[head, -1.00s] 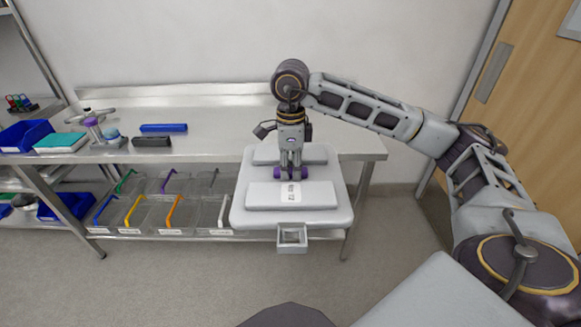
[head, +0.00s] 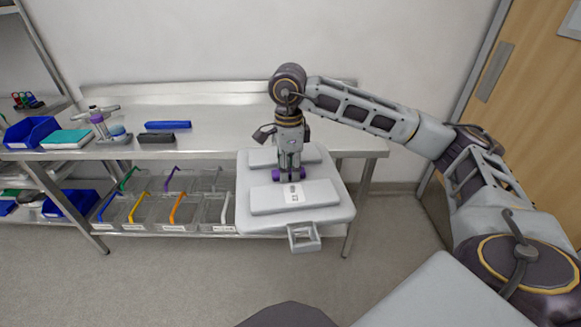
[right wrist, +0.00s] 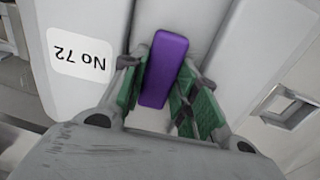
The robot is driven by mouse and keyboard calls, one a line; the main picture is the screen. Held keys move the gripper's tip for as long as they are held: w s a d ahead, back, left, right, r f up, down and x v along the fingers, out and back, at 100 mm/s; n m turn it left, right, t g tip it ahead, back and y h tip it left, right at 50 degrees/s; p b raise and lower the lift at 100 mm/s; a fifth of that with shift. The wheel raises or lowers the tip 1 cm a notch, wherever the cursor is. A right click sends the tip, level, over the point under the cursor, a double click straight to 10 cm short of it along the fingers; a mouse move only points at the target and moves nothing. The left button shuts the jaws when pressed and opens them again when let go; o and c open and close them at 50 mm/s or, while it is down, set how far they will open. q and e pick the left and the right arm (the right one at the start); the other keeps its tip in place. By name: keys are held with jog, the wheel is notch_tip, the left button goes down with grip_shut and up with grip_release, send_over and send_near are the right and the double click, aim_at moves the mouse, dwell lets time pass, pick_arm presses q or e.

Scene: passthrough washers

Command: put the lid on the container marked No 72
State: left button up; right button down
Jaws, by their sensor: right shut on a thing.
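My right gripper (head: 290,174) is shut on the purple handle (right wrist: 165,68) of a wide grey lid-like slab (head: 340,212). The slab has two raised panels with the handle between them. A white label reading No 72 (right wrist: 78,55) is on one panel, and it also shows in the head view (head: 293,193). A square loop (head: 304,237) sticks out from the slab's front edge. The slab hangs in front of the table's front edge, slightly turned. I cannot pick out a separate container marked No 72. My left gripper is not in view.
The steel table (head: 225,120) holds a blue bar (head: 166,126), a dark block (head: 158,138), a teal box (head: 67,139) and a blue bin (head: 30,132). Several clear bins (head: 155,212) with coloured handles stand on the lower shelf. A wooden door (head: 530,90) is at right.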

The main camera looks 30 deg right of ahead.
jog(key=f+n, duration=0.1)
jog(key=w+a+f+n, duration=0.1)
jog(key=n, duration=0.1)
jog(key=w+f+n, duration=0.1)
jog(key=n, duration=0.1)
jog(key=shift+w+a+f, duration=0.1)
jog(key=shift+a+f, duration=0.05)
jog(key=shift+f, duration=0.1)
jog(key=w+a+f+n, duration=0.2)
jog(key=f+n, duration=0.4)
jog(key=n, duration=0.2)
jog(key=w+a+f+n, duration=0.2)
jog(key=a+f+n, duration=0.1)
jog(key=f+n, duration=0.4)
jog(key=shift+a+n, duration=0.15)
jog(key=shift+n, duration=0.85)
jog(key=shift+w+a+f, duration=0.1)
jog(key=shift+f, duration=0.05)
jog(key=shift+n, duration=0.3)
